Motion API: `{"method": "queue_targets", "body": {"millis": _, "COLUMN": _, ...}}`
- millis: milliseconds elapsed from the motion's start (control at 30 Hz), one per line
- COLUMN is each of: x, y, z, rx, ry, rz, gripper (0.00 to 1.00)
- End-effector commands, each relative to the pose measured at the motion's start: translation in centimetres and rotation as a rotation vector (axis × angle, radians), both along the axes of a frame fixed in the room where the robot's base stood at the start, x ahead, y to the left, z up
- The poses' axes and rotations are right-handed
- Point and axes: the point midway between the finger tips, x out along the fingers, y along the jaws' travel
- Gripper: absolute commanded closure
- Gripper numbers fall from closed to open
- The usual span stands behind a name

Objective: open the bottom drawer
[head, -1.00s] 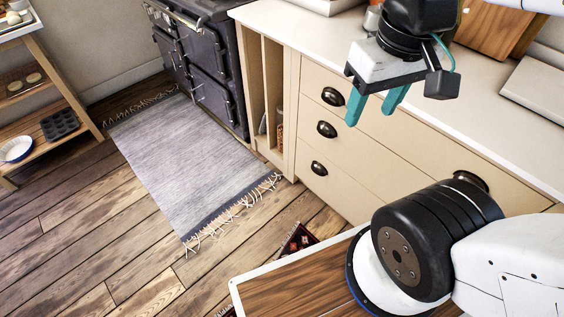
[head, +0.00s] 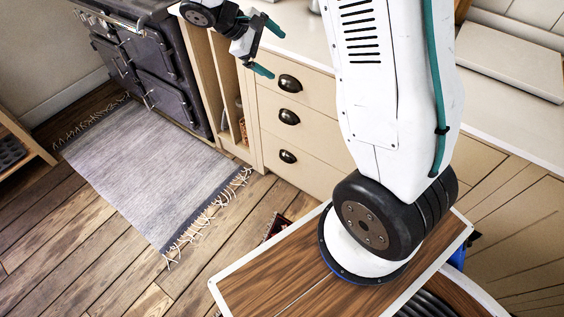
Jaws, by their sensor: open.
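The bottom drawer (head: 301,170) is the lowest of a cream stack of drawers under the worktop. It looks shut, its front flush with the others. Its dark cup handle (head: 287,156) shows clear, with nothing on it. My gripper (head: 268,49), with teal fingers, is open and empty. It is up near the worktop edge, by the upper left of the top drawer (head: 306,87), well above the bottom drawer's handle. The right part of the drawer fronts is hidden behind my arm.
The middle drawer has its own dark cup handle (head: 289,117). A dark range cooker (head: 150,75) stands to the left, past an open narrow shelf unit (head: 228,95). A grey fringed rug (head: 150,170) lies before them.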

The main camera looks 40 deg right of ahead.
Motion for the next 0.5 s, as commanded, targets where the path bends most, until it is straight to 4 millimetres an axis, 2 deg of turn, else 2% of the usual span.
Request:
{"method": "queue_targets", "body": {"millis": 33, "x": 1.6, "y": -0.3, "z": -2.4, "rx": -0.032, "ry": 0.041, "rz": 0.039, "gripper": 0.0}}
{"method": "queue_targets", "body": {"millis": 200, "x": 6.1, "y": -1.2, "z": -9.6, "rx": -0.131, "ry": 0.148, "rz": 0.173, "gripper": 0.0}}
{"method": "queue_targets", "body": {"millis": 367, "x": 9.1, "y": -1.6, "z": -17.3, "rx": -0.209, "ry": 0.244, "rz": 0.308, "gripper": 0.0}}
{"method": "queue_targets", "body": {"millis": 500, "x": 10.7, "y": -1.7, "z": -25.1, "rx": -0.27, "ry": 0.331, "rz": 0.439, "gripper": 0.0}}
